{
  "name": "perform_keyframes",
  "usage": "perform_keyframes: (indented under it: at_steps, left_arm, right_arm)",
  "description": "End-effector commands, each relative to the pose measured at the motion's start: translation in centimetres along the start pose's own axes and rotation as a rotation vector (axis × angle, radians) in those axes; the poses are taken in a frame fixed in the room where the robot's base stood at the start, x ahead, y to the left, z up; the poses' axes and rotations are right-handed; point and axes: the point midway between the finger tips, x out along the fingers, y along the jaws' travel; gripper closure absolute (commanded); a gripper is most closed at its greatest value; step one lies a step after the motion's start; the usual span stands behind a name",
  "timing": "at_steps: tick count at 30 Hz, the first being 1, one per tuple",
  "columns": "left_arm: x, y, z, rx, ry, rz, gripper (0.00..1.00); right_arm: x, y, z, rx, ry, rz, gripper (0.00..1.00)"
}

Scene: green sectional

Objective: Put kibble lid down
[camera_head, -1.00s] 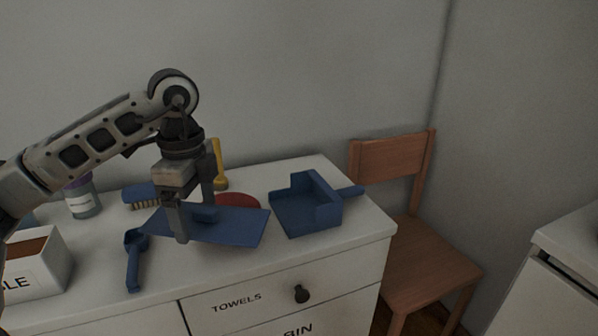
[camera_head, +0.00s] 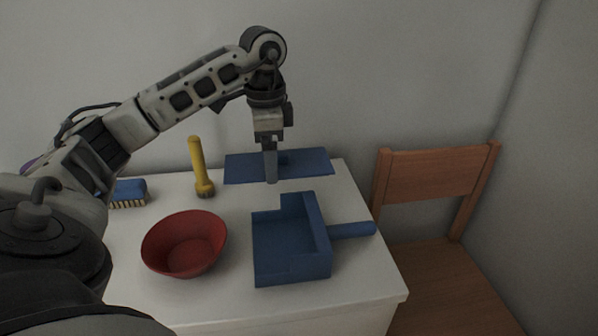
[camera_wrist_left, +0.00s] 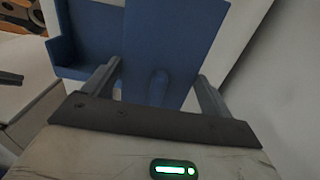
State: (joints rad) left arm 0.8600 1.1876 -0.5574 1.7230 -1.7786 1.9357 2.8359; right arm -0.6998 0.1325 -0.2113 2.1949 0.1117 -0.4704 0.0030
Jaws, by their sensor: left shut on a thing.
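The kibble lid (camera_head: 312,165) is a flat blue rectangular panel, held level above the back right of the white dresser top. My left gripper (camera_head: 271,178) is shut on the lid, at a raised grip near its middle. In the left wrist view the lid (camera_wrist_left: 190,50) spreads out between the fingers of the left gripper (camera_wrist_left: 157,88), with a rounded knob between them. I cannot tell how high the lid is above the surface. My right gripper is not in view.
A blue dustpan (camera_head: 290,262) lies in front of the lid, its handle past the right edge. A wooden chair (camera_head: 435,180) stands to the right.

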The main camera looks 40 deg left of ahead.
Motion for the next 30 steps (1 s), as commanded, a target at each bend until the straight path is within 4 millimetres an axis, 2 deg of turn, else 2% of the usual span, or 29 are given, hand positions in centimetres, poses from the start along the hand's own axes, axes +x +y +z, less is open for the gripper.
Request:
perform_keyframes:
  at_steps: [5,6,12,20,27,30]
  left_arm:
    - [1.8,-3.6,-2.8,0.000,0.004,0.004,0.38]
    - [2.9,-4.1,-3.1,0.000,0.001,0.005,0.38]
    - [6.2,-6.3,-4.6,0.001,0.000,0.002,0.38]
    - [7.8,-7.4,-5.4,0.001,0.001,0.000,0.38]
    - [10.8,-7.5,-5.4,0.002,0.000,0.000,0.38]
    - [10.9,-7.5,-5.4,0.002,0.002,-0.002,0.38]
  right_arm:
    - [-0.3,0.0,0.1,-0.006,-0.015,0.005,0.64]
    - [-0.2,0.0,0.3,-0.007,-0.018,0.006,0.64]
    - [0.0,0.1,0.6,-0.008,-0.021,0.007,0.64]
    - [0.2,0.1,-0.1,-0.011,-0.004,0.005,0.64]
    - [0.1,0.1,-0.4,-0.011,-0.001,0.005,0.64]
    - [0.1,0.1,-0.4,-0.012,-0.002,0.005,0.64]
